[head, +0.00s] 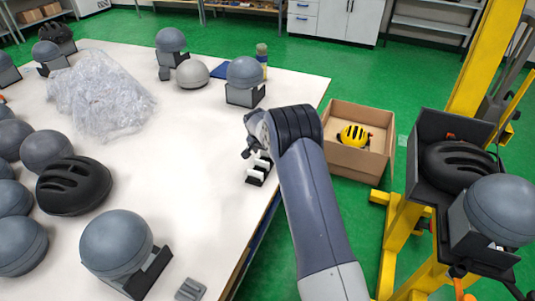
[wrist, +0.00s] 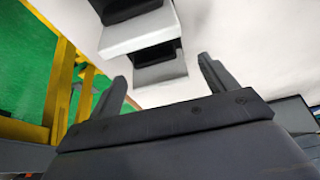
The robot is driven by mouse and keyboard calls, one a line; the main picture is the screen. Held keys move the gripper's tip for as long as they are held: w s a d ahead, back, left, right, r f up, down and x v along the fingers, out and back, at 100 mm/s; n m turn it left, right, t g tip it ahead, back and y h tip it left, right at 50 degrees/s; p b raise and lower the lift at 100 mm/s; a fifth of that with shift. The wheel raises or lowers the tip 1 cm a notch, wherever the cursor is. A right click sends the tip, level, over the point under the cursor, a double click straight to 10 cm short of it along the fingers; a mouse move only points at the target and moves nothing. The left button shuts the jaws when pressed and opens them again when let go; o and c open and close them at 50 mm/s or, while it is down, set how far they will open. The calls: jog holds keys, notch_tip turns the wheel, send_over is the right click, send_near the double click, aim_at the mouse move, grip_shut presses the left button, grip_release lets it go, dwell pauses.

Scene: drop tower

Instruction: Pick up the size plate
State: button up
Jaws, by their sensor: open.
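A small black rack (head: 257,180) stands near the right edge of the white table in the head view, with white size plates (head: 262,162) in it. In the wrist view, two pale plates with dark parts show ahead of my gripper: a nearer, larger plate (wrist: 140,34) and another plate (wrist: 160,72) just below it in the picture. My gripper (head: 249,148) is right beside the rack, partly hidden by my wrist in the head view. In the wrist view its two fingers (wrist: 164,78) are apart, one on each side of the lower plate. I cannot tell whether they touch it.
Grey headforms on black stands (head: 245,76), a black helmet (head: 75,186) and clear plastic wrap (head: 104,95) occupy the table (head: 190,175). A cardboard box (head: 355,170) with a yellow helmet (head: 355,136) is on the right, near the yellow tower (head: 473,62). The table's middle is clear.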

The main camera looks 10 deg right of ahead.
jog(key=shift+w+f, duration=0.1)
jog(key=shift+f, duration=0.15)
jog(key=shift+c, duration=0.2)
jog(key=c, duration=1.1)
